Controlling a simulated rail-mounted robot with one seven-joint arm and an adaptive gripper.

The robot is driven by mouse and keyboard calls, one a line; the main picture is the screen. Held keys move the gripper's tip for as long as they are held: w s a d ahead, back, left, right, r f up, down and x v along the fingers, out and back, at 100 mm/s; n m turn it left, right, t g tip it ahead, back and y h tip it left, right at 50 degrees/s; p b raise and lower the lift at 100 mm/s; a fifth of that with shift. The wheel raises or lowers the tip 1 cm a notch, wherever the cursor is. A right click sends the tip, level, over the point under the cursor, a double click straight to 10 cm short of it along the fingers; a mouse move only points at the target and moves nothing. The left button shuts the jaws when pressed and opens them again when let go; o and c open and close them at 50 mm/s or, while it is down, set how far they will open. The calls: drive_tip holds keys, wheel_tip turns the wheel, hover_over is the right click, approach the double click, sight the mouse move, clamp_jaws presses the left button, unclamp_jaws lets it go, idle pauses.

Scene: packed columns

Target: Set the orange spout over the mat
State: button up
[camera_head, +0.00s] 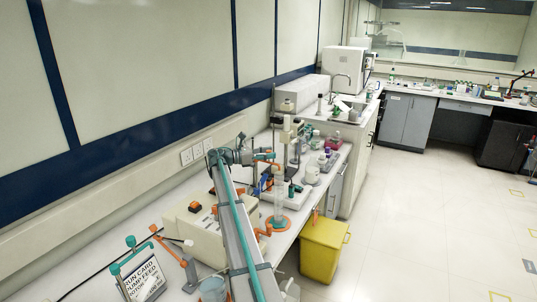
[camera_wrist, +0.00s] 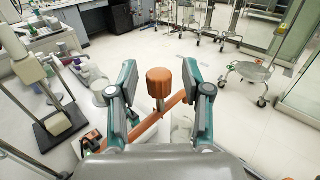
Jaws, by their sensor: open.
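My gripper (camera_wrist: 160,104) is open, with its two teal-and-grey fingers apart. An orange round knob (camera_wrist: 160,80) stands between the fingers, with gaps visible on both sides. An orange bar (camera_wrist: 147,124) runs diagonally beneath it; this looks like the orange spout, though I cannot tell how the knob joins it.
A cream box instrument (camera_head: 200,232), a signboard (camera_head: 142,282) and a tall stand (camera_head: 274,115) crowd the bench. A yellow bin (camera_head: 322,246) stands on the floor at the bench front. The wrist view shows another stand (camera_wrist: 45,95) at left.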

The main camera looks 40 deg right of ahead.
drive_tip(key=v, duration=1.2)
drive_tip(key=shift+d, duration=0.1)
